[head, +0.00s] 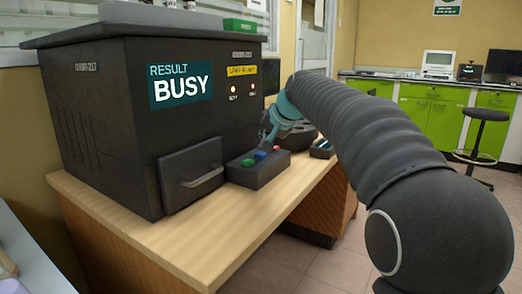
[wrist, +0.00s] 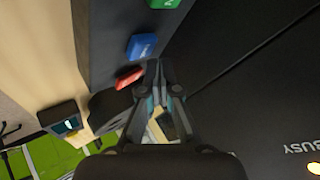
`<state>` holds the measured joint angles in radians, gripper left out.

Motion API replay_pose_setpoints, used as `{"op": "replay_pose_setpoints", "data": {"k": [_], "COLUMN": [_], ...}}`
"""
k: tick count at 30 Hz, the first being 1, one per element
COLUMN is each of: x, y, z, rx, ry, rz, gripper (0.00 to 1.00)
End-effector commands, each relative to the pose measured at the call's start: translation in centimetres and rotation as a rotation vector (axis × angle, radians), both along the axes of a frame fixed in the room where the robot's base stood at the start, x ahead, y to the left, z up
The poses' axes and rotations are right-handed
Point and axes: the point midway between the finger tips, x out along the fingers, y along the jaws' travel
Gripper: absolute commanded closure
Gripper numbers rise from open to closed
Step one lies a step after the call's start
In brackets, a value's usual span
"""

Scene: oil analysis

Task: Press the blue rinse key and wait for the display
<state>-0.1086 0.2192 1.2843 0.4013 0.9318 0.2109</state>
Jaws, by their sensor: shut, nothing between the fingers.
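The black analyser (head: 110,130) stands on a wooden bench. Its teal display (head: 180,85) reads "RESULT BUSY". A dark key box (head: 258,175) sits in front of it with green (head: 247,162), blue (head: 261,154) and red keys in a row. The wrist view shows the blue rinse key (wrist: 141,46) with the red key (wrist: 128,77) below it and the green key (wrist: 163,4) above. My gripper (wrist: 154,66) is shut and empty, its tips close beside the blue and red keys. I cannot tell whether they touch the box.
A drawer with a handle (head: 203,177) is on the analyser's front, left of the key box. Bare bench top (head: 215,225) lies in front. Green cabinets (head: 430,110) and a stool (head: 485,115) stand far behind.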

Motion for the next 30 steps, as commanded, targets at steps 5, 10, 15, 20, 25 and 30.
{"op": "replay_pose_setpoints", "data": {"k": [5, 10, 15, 20, 25, 30], "x": [0.0, 0.0, 0.0, 0.0, 0.0, 0.0], "y": [0.0, 0.0, 0.0, 0.0, 0.0, 0.0], "z": [0.1, 0.2, 1.2, 2.6, 4.1, 5.2], "rx": [0.000, 0.000, 0.000, 0.000, 0.000, 0.000], "ry": [0.000, 0.000, -0.001, -0.001, -0.001, 0.000], "rz": [0.000, 0.000, -0.001, -0.001, -0.001, 0.000], "gripper": [1.00, 1.00, 1.00, 1.00, 1.00, 1.00]}}
